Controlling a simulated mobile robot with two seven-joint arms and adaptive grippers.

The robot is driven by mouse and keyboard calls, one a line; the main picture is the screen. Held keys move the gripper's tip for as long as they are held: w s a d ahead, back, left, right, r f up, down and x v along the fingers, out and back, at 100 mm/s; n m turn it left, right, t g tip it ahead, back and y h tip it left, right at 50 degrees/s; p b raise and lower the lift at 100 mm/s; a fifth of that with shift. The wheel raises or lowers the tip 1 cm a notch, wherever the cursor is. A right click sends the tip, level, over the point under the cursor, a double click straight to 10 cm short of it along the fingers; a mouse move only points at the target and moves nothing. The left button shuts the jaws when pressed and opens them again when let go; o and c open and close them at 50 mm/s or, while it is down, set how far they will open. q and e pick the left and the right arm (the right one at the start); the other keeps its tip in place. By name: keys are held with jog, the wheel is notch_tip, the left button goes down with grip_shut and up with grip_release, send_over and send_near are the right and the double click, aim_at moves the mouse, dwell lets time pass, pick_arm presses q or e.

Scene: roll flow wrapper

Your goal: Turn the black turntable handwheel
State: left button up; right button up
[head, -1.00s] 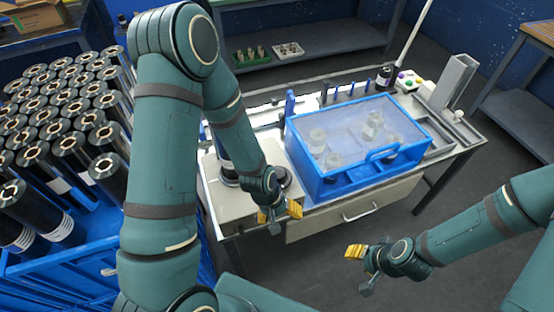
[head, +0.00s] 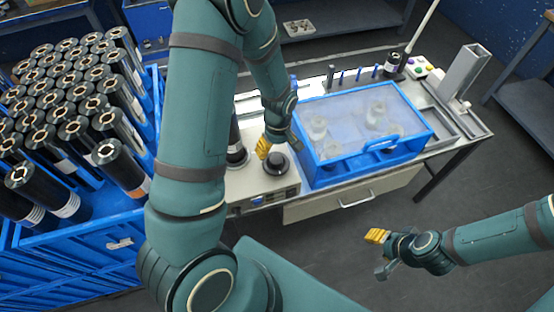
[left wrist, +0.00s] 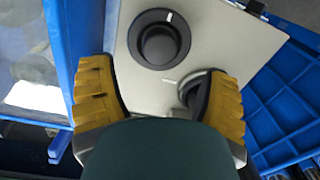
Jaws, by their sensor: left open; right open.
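A black round handwheel (head: 275,161) with a raised hub sits on the white machine top, left of the blue box; I take it as the turntable handwheel. It also shows in the left wrist view (left wrist: 160,42), with a white mark on its rim. My left gripper (head: 263,148) is open and empty, just beside and above it. In the left wrist view its yellow fingers are spread, and the wheel lies beyond the fingertips. A second black round part (left wrist: 192,92) is partly hidden by the right-hand finger. My right gripper (head: 376,236) is open and empty over the floor.
A blue box with a clear lid (head: 350,110) stands right of the handwheel. A black upright roll (head: 235,155) stands to its left. A blue crate (head: 120,225) full of black rolls is at far left. A drawer (head: 350,194) lies below the box.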

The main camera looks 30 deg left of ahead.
aim_at(276, 159)
pick_arm(q)
notch_tip(276, 159, down, 6)
jog(key=shift+s+f, duration=0.1)
jog(key=shift+f, duration=0.1)
jog(key=c, duration=1.2)
